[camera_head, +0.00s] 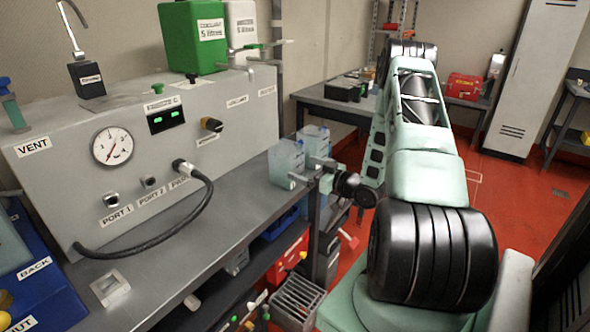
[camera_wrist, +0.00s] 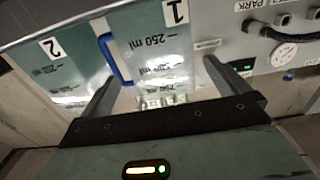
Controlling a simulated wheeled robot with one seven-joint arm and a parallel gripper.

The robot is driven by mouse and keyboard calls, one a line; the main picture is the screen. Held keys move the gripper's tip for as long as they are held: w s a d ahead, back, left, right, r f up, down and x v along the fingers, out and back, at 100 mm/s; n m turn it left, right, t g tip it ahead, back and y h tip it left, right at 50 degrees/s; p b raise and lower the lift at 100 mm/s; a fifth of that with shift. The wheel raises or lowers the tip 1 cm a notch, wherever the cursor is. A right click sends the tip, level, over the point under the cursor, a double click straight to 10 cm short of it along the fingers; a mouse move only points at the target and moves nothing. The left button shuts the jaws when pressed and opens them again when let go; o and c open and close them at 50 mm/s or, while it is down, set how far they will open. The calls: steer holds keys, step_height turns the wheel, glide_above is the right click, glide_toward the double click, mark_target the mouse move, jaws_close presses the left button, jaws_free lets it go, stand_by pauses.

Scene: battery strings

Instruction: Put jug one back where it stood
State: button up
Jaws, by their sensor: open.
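Jug one (camera_head: 286,163) is a pale blue-green, see-through jug at the far right end of the grey bench. In the wrist view, jug one (camera_wrist: 150,45) shows its "1" label, volume marks and a blue handle. Jug two (camera_wrist: 70,62) stands to its left there, and just behind it in the head view (camera_head: 316,141). My gripper (camera_head: 318,178) is at the bench end beside jug one. In the wrist view my gripper (camera_wrist: 158,75) is open, its fingers to either side of jug one's lower part. I cannot tell whether the fingers touch it.
A grey panel (camera_head: 240,110) with a gauge (camera_head: 113,146) and a black hose (camera_head: 165,235) stands along the bench. A green container (camera_head: 193,38) sits on top of it. Bins and a grey basket (camera_head: 298,300) are below. The bench top before the panel is mostly clear.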

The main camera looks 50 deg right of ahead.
steer(key=shift+s+d+b, duration=0.2)
steer(key=shift+s+b, duration=0.4)
steer(key=shift+s, duration=2.15)
steer(key=shift+s, duration=0.1)
